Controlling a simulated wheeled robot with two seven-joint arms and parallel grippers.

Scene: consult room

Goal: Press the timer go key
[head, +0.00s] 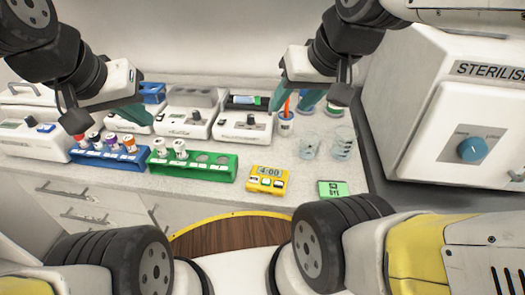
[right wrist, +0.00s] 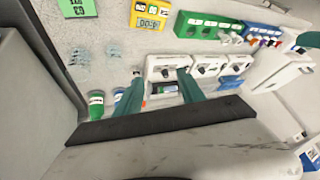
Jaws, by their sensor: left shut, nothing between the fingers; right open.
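The timer (head: 268,178) is a small yellow box with a display that seems to read 4:00 and a row of small keys below it, one of them green. It lies on the counter near its front edge and also shows upside down at the top of the right wrist view (right wrist: 151,19). My right gripper (head: 297,97) is open and empty, above and behind the timer, apart from it. Its two teal fingers show spread in the right wrist view (right wrist: 162,84). My left gripper (head: 134,114) is shut and empty over the left racks, far from the timer.
A green rack (head: 194,166) and a blue rack (head: 109,153) with capped tubes stand left of the timer. Clear beakers (head: 309,146) and a green labelled block (head: 333,189) are to its right. An orange-tipped cup (head: 286,121) stands behind. A steriliser (head: 440,120) fills the right.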

